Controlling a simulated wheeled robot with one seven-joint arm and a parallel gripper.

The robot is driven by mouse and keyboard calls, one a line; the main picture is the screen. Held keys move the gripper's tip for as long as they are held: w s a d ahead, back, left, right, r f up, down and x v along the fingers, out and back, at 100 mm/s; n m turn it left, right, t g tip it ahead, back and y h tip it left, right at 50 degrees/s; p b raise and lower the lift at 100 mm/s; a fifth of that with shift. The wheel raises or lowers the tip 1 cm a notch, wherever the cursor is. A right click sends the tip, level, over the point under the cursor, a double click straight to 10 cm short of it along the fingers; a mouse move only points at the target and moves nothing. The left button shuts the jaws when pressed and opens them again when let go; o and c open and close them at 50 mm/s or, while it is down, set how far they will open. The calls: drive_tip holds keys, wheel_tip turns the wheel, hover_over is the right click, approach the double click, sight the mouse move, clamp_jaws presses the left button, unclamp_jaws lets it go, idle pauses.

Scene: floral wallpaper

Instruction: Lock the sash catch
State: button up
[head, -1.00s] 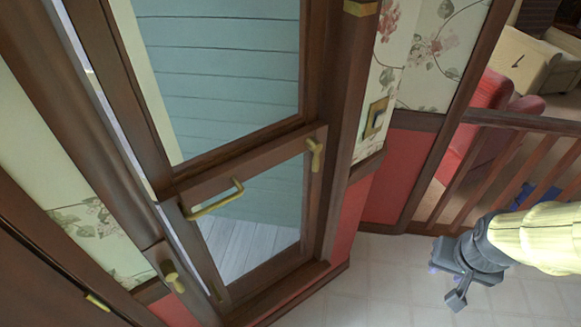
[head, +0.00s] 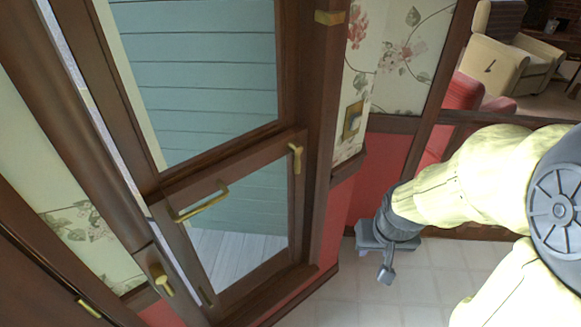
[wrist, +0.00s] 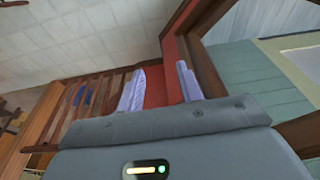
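A brown-framed window (head: 290,100) with a lower sash stands at the left in the head view. A brass pull handle (head: 202,203) sits on the lower sash's top rail. A brass lever-like fitting (head: 296,157) is at that rail's right end, and another brass fitting (head: 163,286) is on the frame at lower left. I cannot tell which is the sash catch. My gripper (head: 387,268) hangs to the right of the window, apart from it. In the wrist view its two pale fingers (wrist: 160,85) are apart with nothing between them.
A wooden railing (wrist: 95,100) runs behind my arm. A red armchair (head: 466,100) and a cream armchair (head: 510,60) stand beyond. A small brass-framed wall plate (head: 352,120) is right of the window. The tiled floor (head: 350,300) below is clear.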

drive_tip(key=shift+o, duration=0.6)
drive_tip(key=w+f+n+t+b, duration=0.1)
drive_tip(key=w+f+t+b, duration=0.5)
drive_tip(key=w+b, duration=0.5)
drive_tip(key=w+a+r+n+t+y+b, duration=0.1)
drive_tip(key=a+r+n+t+y+b, duration=0.2)
drive_tip(key=a+n+t+y+b, duration=0.2)
drive_tip(key=a+t+y+b, duration=0.1)
drive_tip(key=a+y+b, duration=0.2)
drive_tip(key=b, duration=0.4)
drive_tip(key=shift+w+a+t+y, duration=0.3)
drive_tip(key=shift+a+y, duration=0.1)
drive_tip(key=shift+y, duration=0.4)
drive_tip(key=shift+r, duration=0.15)
